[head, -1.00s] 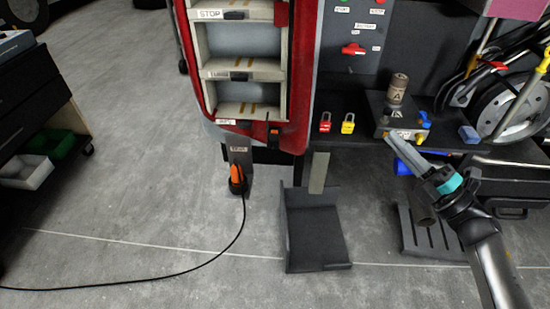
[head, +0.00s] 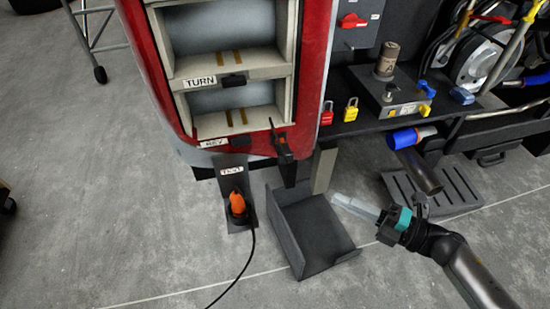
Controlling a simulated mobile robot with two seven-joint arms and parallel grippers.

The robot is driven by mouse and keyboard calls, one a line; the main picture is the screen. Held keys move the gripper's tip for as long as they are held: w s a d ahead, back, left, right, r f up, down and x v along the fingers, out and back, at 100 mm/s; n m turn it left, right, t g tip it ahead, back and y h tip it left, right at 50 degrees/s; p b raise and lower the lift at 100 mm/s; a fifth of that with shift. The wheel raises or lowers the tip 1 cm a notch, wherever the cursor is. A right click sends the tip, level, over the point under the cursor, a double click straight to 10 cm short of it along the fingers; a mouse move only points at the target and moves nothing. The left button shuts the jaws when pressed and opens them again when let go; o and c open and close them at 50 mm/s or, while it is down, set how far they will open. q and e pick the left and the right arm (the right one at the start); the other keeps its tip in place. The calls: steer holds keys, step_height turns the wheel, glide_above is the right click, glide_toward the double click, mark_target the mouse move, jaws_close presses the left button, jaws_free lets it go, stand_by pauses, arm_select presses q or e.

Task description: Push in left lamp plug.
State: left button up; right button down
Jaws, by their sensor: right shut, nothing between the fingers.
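An orange plug (head: 238,204) with a black cable stands upright at the foot of a dark plate labelled TEST (head: 232,174), low on the floor in front of the red cabinet (head: 140,55). I cannot tell whether it is fully seated, and no part here is clearly marked as the left lamp plug. My right gripper (head: 338,200) is shut and empty. Its fingertips point left and show over the right side of a dark angled tray (head: 310,235), well to the right of the orange plug. My left gripper is not in view.
A bench at right holds red (head: 327,113) and yellow (head: 351,109) padlocks and a grey box (head: 375,92) with a can (head: 387,61) on top. A slotted dark plate (head: 452,188) lies on the floor behind my right arm.

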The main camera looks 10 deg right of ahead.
glide_toward(281, 161)
steer(key=a, duration=0.4)
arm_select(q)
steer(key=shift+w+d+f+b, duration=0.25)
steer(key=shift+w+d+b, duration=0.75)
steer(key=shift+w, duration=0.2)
arm_select(e)
steer(key=shift+w+a, duration=0.1)
steer(key=shift+w, duration=1.85)
